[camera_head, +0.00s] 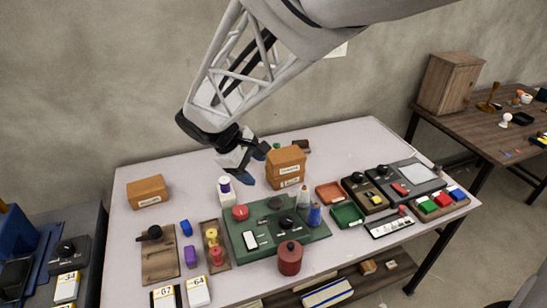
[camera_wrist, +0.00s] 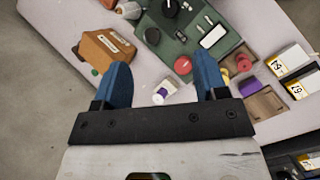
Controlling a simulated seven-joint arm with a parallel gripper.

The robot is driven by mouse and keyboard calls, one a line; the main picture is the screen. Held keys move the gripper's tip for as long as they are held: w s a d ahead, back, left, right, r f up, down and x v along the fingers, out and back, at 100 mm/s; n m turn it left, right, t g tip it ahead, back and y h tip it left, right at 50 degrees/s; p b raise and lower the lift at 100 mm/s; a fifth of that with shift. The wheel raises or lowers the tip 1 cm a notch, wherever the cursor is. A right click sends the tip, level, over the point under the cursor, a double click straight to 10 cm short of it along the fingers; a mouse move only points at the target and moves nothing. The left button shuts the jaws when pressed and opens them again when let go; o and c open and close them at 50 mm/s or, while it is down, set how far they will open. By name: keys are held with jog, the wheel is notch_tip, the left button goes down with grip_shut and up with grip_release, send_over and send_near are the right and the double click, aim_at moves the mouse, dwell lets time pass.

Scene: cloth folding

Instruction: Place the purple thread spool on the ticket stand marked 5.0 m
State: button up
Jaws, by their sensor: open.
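The purple thread spool (camera_head: 225,184) has white ends and sits on or just behind a small white block (camera_head: 227,199), left of the green board. In the wrist view the purple and white spool (camera_wrist: 162,94) shows between my two blue fingers. My gripper (camera_head: 253,166) is open and empty, above and right of the spool and apart from it. It also shows in the wrist view (camera_wrist: 163,70). I cannot read a 5.0 m mark anywhere. White tickets, a left one (camera_head: 164,298) and a right one (camera_head: 197,293), stand at the front edge with other numbers.
A green board (camera_head: 262,257) with knobs and a red button fills the middle. Brown boxes stand behind it (camera_head: 286,168) and at the back left (camera_head: 148,191). A wooden tray (camera_head: 218,265) holds yellow and red spools.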

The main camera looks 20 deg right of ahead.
jog(key=s+d+r+m+t+y, duration=0.1)
jog(key=s+r+m+y, duration=0.2)
jog(key=s, duration=0.6)
jog(key=s+d+r+m+t+y, duration=0.1)
jog(key=s+r+m+t+y, duration=0.1)
jog(key=s+m, duration=0.4)
jog(key=s+r+y, duration=0.1)
jog(key=s, duration=0.3)
jog(key=shift+s+d, duration=0.3)
jog(key=shift+d, duration=0.1)
